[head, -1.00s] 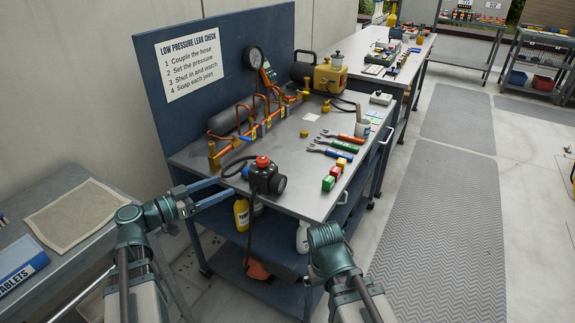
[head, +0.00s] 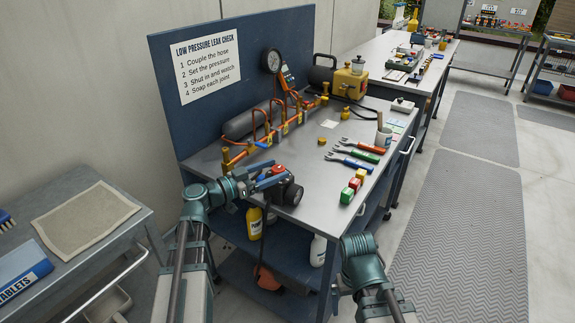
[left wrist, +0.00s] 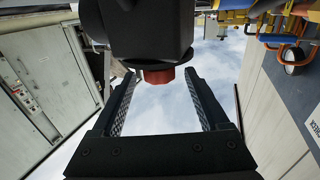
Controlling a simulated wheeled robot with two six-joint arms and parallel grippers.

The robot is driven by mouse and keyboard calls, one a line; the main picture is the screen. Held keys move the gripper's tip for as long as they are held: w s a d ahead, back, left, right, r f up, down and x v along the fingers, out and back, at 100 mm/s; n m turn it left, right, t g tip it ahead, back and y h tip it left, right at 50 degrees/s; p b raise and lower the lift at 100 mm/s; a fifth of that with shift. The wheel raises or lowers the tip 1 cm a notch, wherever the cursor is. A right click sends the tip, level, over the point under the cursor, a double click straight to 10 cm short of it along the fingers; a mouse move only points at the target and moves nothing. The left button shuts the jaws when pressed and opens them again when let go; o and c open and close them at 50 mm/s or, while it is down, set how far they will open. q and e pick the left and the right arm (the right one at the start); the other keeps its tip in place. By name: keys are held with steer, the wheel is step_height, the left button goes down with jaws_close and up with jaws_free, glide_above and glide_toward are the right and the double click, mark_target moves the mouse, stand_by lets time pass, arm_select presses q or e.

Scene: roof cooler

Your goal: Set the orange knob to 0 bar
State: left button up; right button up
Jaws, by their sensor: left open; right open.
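The orange knob (head: 278,169) looks orange-red and sits on top of a black regulator (head: 292,193) at the near left corner of the workbench. My left gripper (head: 272,178) is open at the regulator, its fingers partly hiding the knob in the head view. In the left wrist view, the knob (left wrist: 158,76) lies between the two open fingertips with a gap on each side, and the regulator body (left wrist: 145,30) shows beyond it. The regulator's scale and the knob's setting cannot be read. My right arm shows at the lower right of the head view, but its gripper does not.
The workbench (head: 310,150) carries an orange manifold (head: 237,158), spanners (head: 352,160) and coloured blocks (head: 348,194). A round gauge (head: 272,60) is on the blue back panel. A side table (head: 130,240) stands left. The grey floor mat (head: 465,220) at right is clear.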

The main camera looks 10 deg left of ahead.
arm_select(q)
steer(key=shift+x, duration=2.5)
jaws_close()
